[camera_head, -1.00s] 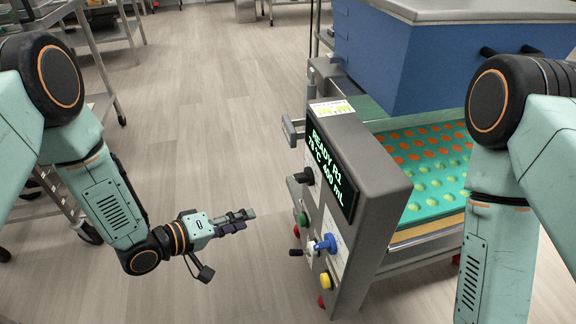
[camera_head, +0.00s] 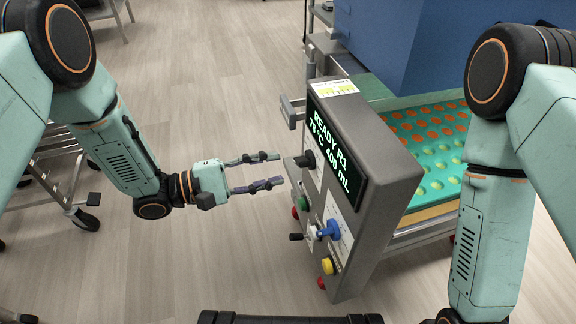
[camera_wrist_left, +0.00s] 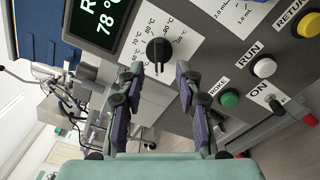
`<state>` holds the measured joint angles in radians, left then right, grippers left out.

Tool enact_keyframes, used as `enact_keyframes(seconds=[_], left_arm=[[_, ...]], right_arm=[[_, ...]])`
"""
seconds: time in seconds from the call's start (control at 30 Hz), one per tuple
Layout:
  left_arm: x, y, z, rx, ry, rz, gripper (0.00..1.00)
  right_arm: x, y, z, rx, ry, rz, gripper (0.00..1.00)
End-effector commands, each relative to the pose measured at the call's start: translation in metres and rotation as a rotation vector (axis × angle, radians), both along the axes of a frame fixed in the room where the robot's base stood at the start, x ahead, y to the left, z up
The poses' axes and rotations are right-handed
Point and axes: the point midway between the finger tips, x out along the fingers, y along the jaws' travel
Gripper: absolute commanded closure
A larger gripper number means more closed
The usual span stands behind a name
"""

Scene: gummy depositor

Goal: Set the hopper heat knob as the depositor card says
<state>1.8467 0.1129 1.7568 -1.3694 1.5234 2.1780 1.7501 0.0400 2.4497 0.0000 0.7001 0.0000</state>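The black heat knob (camera_head: 306,160) is on the grey depositor panel (camera_head: 378,158), below the display's left end. In the left wrist view the knob (camera_wrist_left: 158,50) sits on a white plate with °C marks around it; its exact setting is unclear. My left gripper (camera_head: 280,169) is open and empty, just left of the panel, with its fingers pointing at the knob. In the wrist view the knob shows between and beyond the fingertips, apart from them. The depositor card (camera_head: 335,88), white with yellow-green patches, lies on the panel's top; its text is too small to read. My right gripper is out of view.
The display (camera_head: 338,150) reads READY R1, 78 °C, 400 mL. Below are a blue knob (camera_head: 329,230), a green button (camera_head: 303,203), a yellow button (camera_head: 327,266) and red parts. A teal mould tray (camera_head: 440,160) is behind the panel.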

Motion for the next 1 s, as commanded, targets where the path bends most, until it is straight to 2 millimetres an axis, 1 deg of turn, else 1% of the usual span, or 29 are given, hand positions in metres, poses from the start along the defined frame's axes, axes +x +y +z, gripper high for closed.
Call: enact_keyframes(seconds=[0.03, 0.1, 0.3, 0.47, 0.7, 1.0], left_arm=[[0.002, -0.008, -0.002, 0.002, -0.003, -0.004, 0.65], [0.006, -0.018, -0.002, 0.002, -0.005, -0.004, 0.65], [0.014, -0.036, -0.001, 0.002, -0.005, -0.003, 0.65], [0.017, -0.042, 0.0, 0.001, -0.003, 0.001, 0.65], [0.017, -0.042, 0.0, 0.001, -0.003, 0.001, 0.65], [0.017, -0.042, 0.0, 0.001, -0.003, 0.001, 0.91]], right_arm=[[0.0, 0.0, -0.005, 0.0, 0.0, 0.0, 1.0], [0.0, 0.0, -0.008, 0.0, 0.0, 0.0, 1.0], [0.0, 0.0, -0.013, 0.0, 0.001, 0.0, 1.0], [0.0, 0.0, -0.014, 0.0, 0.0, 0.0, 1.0], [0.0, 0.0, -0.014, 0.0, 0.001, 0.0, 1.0], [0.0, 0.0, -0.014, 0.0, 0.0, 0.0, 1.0]])
